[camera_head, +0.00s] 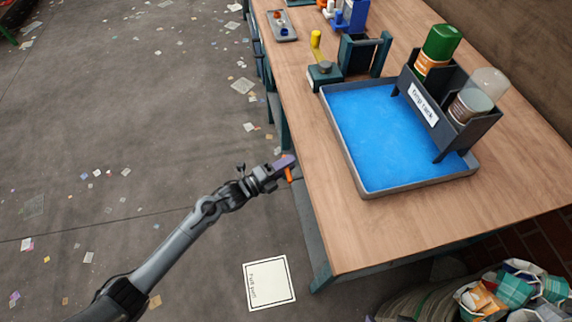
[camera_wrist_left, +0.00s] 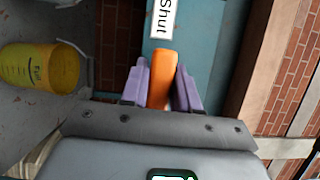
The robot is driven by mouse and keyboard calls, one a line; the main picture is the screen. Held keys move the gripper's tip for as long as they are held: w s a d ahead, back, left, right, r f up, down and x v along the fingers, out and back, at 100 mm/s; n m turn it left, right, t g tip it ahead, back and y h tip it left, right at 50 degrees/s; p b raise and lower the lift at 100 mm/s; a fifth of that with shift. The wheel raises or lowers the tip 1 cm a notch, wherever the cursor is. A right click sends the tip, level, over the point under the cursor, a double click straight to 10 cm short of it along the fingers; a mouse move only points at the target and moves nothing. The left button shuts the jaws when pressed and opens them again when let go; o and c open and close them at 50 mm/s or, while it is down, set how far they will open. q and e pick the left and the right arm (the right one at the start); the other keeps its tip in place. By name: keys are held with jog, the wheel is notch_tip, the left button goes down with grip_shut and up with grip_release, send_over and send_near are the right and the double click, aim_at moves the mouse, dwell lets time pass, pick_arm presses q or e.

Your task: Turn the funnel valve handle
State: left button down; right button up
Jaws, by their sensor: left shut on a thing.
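An orange handle (camera_wrist_left: 161,78) stands between the purple fingers of my left gripper (camera_wrist_left: 162,75) in the left wrist view, and the gripper is shut on it. In the head view a small orange part of the handle (camera_head: 289,175) shows just below my left gripper (camera_head: 286,163), at the workbench's left edge. A white label reading "Shut" (camera_wrist_left: 162,18) is on a teal panel (camera_wrist_left: 205,45) beyond the handle. The funnel and the valve body cannot be made out. My right gripper is not in view.
A yellow bucket (camera_wrist_left: 38,68) is left of the gripper in the wrist view. On the wooden workbench (camera_head: 400,225) are a tray with blue contents (camera_head: 361,186) and a bottle rack (camera_head: 408,91). A white floor mat (camera_head: 269,283) lies below. The floor left of the bench is mostly open, with paper scraps.

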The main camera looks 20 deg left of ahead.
aim_at(289, 177)
pick_arm(q)
jog(key=m+b, duration=0.1)
jog(key=r+m+h+b, duration=0.1)
jog(key=m, duration=0.1)
jog(key=shift+s+t, duration=0.1)
jog(key=shift+t, duration=0.3)
jog(key=m, duration=0.2)
jog(key=r+m+h+b, duration=0.2)
jog(key=m, duration=0.1)
jog(key=shift+s+d+m+t, duration=0.3)
jog(key=shift+s+d, duration=0.05)
jog(key=shift+s, duration=0.05)
jog(key=m+h+b, duration=0.1)
jog(key=m, duration=0.1)
jog(key=s+r+m+g+h+b, duration=0.1)
jog(key=m, duration=0.1)
jog(key=d+m+h+b, duration=0.1)
jog(key=m, duration=0.2)
jog(key=shift+s+r+g, duration=0.15)
jog(key=shift+s+g, duration=0.15)
jog(key=shift+s+d+r+m+g+h+b, duration=0.1)
jog(key=shift+s+d+m+g+h+b, duration=0.25)
jog(key=shift+m, duration=0.7)
jog(key=shift+s+r+m+g+h+b, duration=0.15)
jog(key=shift+m+g+h+b, duration=0.3)
jog(key=shift+m, duration=0.65)
jog(key=shift+s+d+m+g+h+b, duration=0.25)
jog(key=shift+m+h, duration=0.25)
jog(key=shift+m, duration=0.55)
